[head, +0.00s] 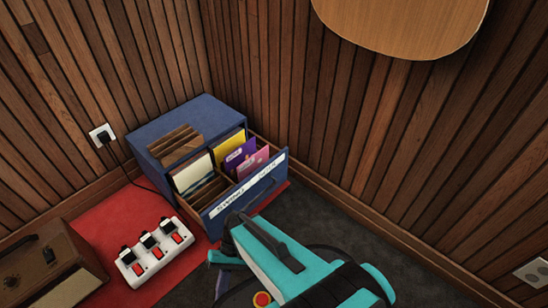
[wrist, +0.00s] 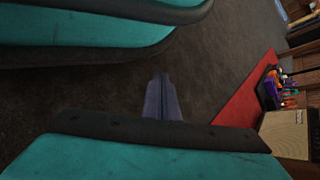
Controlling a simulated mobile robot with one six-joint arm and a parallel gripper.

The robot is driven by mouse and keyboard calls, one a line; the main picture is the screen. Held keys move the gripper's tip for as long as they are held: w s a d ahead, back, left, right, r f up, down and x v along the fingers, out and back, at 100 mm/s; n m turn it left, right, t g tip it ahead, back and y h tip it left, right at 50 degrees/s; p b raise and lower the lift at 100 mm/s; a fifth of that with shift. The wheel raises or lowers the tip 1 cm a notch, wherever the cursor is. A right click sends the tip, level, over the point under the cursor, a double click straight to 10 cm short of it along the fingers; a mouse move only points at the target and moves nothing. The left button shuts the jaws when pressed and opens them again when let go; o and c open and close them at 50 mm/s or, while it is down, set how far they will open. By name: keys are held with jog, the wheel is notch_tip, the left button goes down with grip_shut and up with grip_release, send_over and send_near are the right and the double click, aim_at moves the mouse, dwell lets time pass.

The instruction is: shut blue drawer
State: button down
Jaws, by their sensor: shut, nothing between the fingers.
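The blue drawer (head: 268,183) stands pulled out of a blue cabinet (head: 185,117) against the back wall. Its blue front carries a white label with writing. Inside it are yellow, purple, pink and pale packets (head: 240,155) between wooden dividers. My gripper (head: 234,219) is at the near side of the drawer front, close to its lower left part; I cannot tell whether it touches. In the wrist view, my gripper (wrist: 163,98) shows as narrow grey-purple fingers, shut and empty, between teal and black parts. The drawer front's lower edge is partly hidden by my arm.
A white power strip (head: 155,252) with red switches sits on the red mat (head: 100,235), left of the drawer. A brown amplifier-like box (head: 50,265) stands at lower left. Dark carpet (head: 320,222) is free to the right.

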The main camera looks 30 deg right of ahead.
jog(key=s+d+r+n+h+p, duration=0.1)
jog(key=d+r+p, duration=0.3)
jog(key=r+p, duration=1.1)
jog(key=s+d+r+t+h+p, duration=0.1)
jog(key=d+r+h+p, duration=0.3)
jog(key=r+p, duration=1.1)
jog(key=d+r+n+h+p, duration=0.1)
jog(key=d+r+p, duration=0.4)
jog(key=r+p, duration=1)
jog(key=h+p, duration=0.1)
jog(key=p, duration=0.9)
jog(key=shift+s+d+n+t+h, duration=0.3)
jog(key=shift+s+d+h, duration=0.1)
jog(key=shift+s, duration=0.1)
